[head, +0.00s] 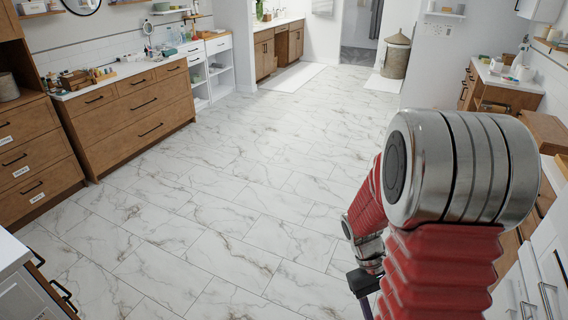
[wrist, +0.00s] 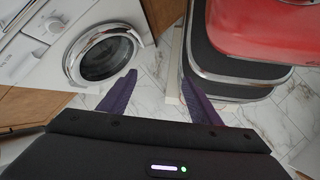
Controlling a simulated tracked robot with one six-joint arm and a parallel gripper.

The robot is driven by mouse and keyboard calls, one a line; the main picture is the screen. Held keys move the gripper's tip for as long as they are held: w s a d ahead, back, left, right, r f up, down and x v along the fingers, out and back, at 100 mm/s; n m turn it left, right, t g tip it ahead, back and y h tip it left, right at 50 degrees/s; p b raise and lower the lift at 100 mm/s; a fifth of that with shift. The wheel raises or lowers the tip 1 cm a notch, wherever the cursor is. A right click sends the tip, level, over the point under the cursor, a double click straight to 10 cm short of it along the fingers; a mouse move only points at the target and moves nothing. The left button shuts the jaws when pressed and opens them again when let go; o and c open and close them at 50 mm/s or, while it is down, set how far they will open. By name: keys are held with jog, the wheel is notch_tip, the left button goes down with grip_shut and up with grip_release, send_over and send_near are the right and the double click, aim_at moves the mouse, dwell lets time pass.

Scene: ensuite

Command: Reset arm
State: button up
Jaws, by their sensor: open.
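My arm, with a silver joint and red ribbed links, rises at the right of the head view. My gripper shows from behind in the wrist view (wrist: 160,98), with two purple fingers set well apart. It is open, and nothing is between the fingers except a view of the marble-look floor. In the head view only a small dark part of the gripper end shows below the arm, and the fingertips are mostly hidden.
A washing machine (wrist: 85,50) stands beyond the left finger. Wooden drawers (head: 135,108) line the left, and a counter (head: 505,80) stands at the right. A woven basket (head: 396,58) stands at the back. The marble floor (head: 215,190) is clear in the middle.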

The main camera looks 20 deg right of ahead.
jog(key=w+a+r+t+y, duration=0.2)
jog(key=a+r+t, duration=0.9)
jog(key=a+r, duration=0.9)
notch_tip(320, 180, up, 3)
jog(key=shift+w+r+n+t, duration=0.15)
jog(key=shift+w+n+t, duration=0.2)
jog(key=shift+w, duration=0.2)
